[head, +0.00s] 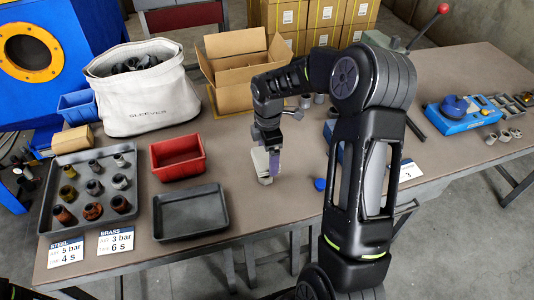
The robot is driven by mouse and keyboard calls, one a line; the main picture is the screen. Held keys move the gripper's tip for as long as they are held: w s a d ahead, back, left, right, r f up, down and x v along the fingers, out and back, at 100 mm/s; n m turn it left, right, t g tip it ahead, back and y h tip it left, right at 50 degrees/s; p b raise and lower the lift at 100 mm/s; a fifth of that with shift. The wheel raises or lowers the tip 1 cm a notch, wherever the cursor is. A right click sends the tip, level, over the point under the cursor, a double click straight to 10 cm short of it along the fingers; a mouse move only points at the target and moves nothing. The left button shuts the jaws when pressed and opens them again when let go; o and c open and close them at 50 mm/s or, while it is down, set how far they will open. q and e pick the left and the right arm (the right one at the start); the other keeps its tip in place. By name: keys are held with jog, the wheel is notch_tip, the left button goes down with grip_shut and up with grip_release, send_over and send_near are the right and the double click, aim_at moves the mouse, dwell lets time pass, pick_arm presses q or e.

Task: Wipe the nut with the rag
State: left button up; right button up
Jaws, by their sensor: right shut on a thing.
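My right gripper (269,152) is over the middle of the table, pointing down. It is shut on a pale grey rag (261,165), which hangs at or just above the table top; I cannot tell if it touches. Several nut-like fittings, such as a rusty one (92,211) and a brass one (67,192), stand in rows in a dark tray (51,182) at the left. Which nut the task means is not clear, and no nut can be made out at the rag. My left gripper is not in view.
A red bin (177,169) and an empty dark tray (190,212) lie between the nuts and my right gripper. A white sack (145,105) and an open cardboard box (237,96) stand behind. A blue device (460,118) is at the right. A blue cap (320,184) lies near the front edge.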

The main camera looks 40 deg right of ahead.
aim_at(270, 179)
jog(key=shift+d, duration=0.2)
jog(key=shift+a+f, duration=0.15)
jog(key=shift+f, duration=0.05)
jog(key=shift+f+b, duration=1.85)
jog(key=shift+f, duration=0.55)
jog(key=shift+f+b, duration=0.3)
jog(key=shift+f, duration=0.1)
jog(key=shift+w, duration=0.1)
jog(key=shift+w+d, duration=0.2)
jog(key=shift+w, duration=0.3)
jog(key=shift+w+d, duration=0.2)
jog(key=shift+w, duration=0.25)
jog(key=shift+s, duration=0.15)
jog(key=shift+s+a, duration=0.25)
jog(key=shift+s, duration=0.35)
jog(key=shift+s+a, duration=0.2)
jog(key=shift+s, duration=0.45)
jog(key=shift+s+a, duration=0.25)
jog(key=shift+s, duration=0.45)
